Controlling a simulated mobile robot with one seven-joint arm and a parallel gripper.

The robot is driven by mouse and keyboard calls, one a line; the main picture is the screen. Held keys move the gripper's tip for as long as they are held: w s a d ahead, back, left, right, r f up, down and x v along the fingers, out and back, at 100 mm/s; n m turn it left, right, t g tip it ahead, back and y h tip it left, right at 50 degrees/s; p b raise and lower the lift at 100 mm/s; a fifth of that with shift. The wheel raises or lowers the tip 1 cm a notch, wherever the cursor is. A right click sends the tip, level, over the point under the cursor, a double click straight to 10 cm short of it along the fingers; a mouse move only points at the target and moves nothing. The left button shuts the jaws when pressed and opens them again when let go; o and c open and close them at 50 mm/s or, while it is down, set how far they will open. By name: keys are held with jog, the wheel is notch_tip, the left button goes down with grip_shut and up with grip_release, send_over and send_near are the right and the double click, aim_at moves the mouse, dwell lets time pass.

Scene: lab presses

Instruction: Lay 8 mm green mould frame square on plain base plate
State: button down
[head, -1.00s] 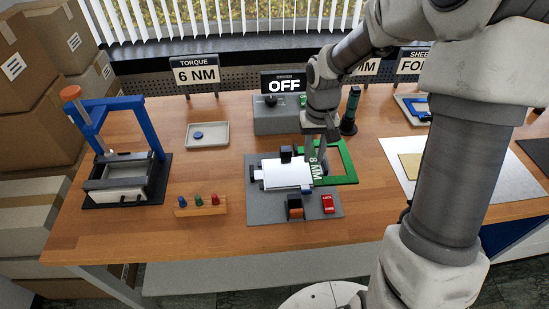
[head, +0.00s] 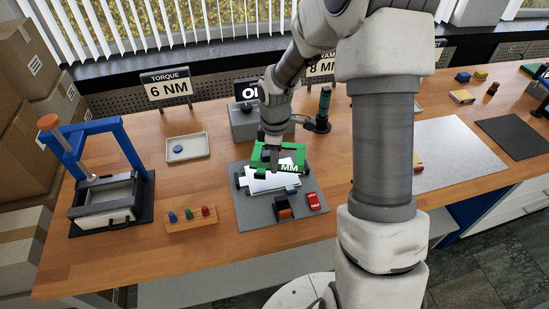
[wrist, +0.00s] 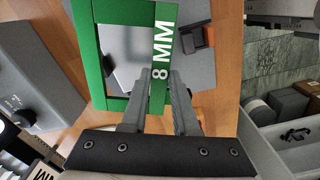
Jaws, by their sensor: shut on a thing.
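The green mould frame (head: 301,158), marked 8 MM, is in my gripper (head: 274,168). In the wrist view my gripper (wrist: 170,72) is shut on the frame's labelled bar (wrist: 165,38). The pale plain base plate (head: 268,184) lies on a grey mat among small dark blocks. The frame is over the back part of the plate, and the plate (wrist: 130,50) shows through its opening at a slant to the frame's sides. I cannot tell whether frame and plate touch. My fingers and the frame hide part of the plate.
A grey box with a dark knob (head: 243,124) stands behind the mat. An orange-topped block (head: 283,208) and a red block (head: 313,201) sit at the mat's front. A blue press (head: 100,175), a peg rack (head: 190,219) and a tray (head: 188,147) stand left.

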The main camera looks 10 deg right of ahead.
aim_at(274, 185)
jog(key=n, duration=0.2)
jog(key=f+n, duration=0.1)
jog(key=n, duration=0.1)
jog(key=shift+w+p, duration=0.25)
jog(key=shift+p, duration=0.1)
jog(key=shift+f+b, duration=2.8)
jog(key=shift+f, duration=1)
jog(key=shift+w, duration=0.35)
jog(key=shift+f+b, duration=0.35)
jog(key=shift+f, duration=0.3)
jog(key=c, duration=0.6)
grip_release()
